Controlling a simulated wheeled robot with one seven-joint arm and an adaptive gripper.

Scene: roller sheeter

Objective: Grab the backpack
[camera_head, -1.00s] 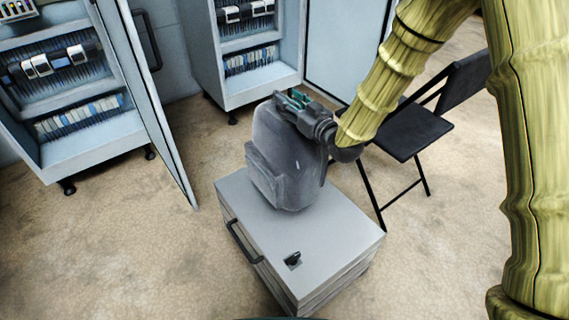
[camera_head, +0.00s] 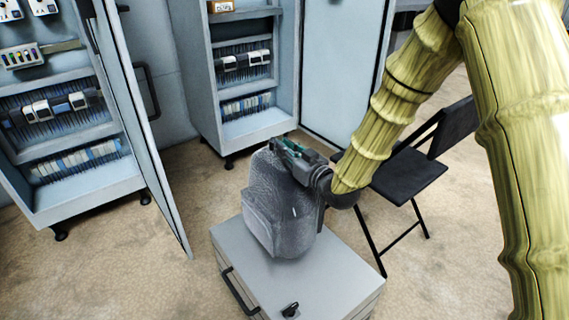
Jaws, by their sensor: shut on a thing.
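A grey backpack (camera_head: 280,212) is upright at the top of a grey metal cabinet (camera_head: 330,275), in the middle of the head view. I cannot tell whether its base touches the cabinet top. My gripper (camera_head: 288,152) is at the top of the backpack, coming from the right, and is shut on it. The exact place of the grip is partly hidden by the gripper body.
Open electrical cabinets (camera_head: 243,75) stand behind and to the left (camera_head: 85,190), with an open door (camera_head: 150,130) near the backpack's left. A black folding chair (camera_head: 410,178) stands at the right. Bare floor lies between them.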

